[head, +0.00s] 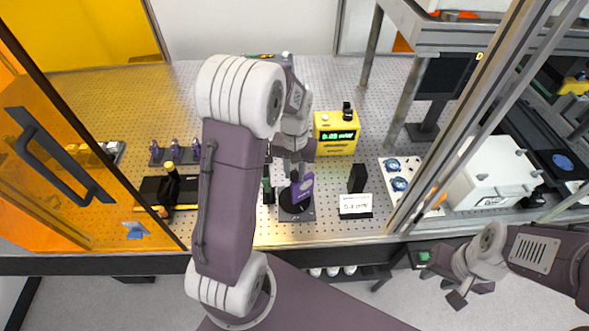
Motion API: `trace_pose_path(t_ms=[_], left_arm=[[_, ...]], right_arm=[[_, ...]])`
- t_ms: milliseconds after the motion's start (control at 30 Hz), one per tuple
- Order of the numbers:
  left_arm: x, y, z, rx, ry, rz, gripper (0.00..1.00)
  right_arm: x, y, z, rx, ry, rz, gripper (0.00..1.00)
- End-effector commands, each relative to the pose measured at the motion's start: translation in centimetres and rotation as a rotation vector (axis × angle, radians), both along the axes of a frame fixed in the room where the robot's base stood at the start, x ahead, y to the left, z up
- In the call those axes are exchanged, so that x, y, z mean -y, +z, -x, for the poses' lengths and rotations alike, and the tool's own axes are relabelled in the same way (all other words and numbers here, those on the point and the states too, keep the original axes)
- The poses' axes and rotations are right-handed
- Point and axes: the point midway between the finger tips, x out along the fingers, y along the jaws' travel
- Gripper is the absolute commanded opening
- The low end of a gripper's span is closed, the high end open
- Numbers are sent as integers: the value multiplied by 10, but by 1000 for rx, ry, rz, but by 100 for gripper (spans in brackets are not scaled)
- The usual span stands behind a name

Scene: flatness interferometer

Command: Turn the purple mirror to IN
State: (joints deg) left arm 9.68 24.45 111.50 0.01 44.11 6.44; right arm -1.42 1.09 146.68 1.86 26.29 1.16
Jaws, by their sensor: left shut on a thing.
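The purple mirror (303,188) stands on a round dark base (296,210) near the front of the perforated table. My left gripper (295,176) reaches down over it from behind my arm and is shut on it; the fingertips are partly hidden by the wrist. I cannot read the IN marking at this size. My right gripper (457,290) hangs in front of the table at the lower right, away from the mirror; its fingers look apart and empty.
A yellow meter (336,133) with a green readout stands behind the mirror. A small white sign (355,204) and a black block (357,178) are right of it. Purple-topped posts (175,150) stand left. An orange panel door (70,150) and a metal frame post (470,120) flank the table.

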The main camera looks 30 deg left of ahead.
Motion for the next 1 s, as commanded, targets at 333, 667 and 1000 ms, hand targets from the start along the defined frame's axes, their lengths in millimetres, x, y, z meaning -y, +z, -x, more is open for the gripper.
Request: trace_pose_path(t_ms=[333, 667, 1000], left_arm=[[-1, 2, -1, 5, 204, -2, 0], [-1, 1, -2, 6, 280, -1, 0], [-1, 1, -2, 7, 286, -1, 0]], right_arm=[[0, 7, 0, 0, 0, 0, 34], [0, 9, 0, 0, 0, 0, 34], [0, 9, 0, 0, 0, 0, 34]])
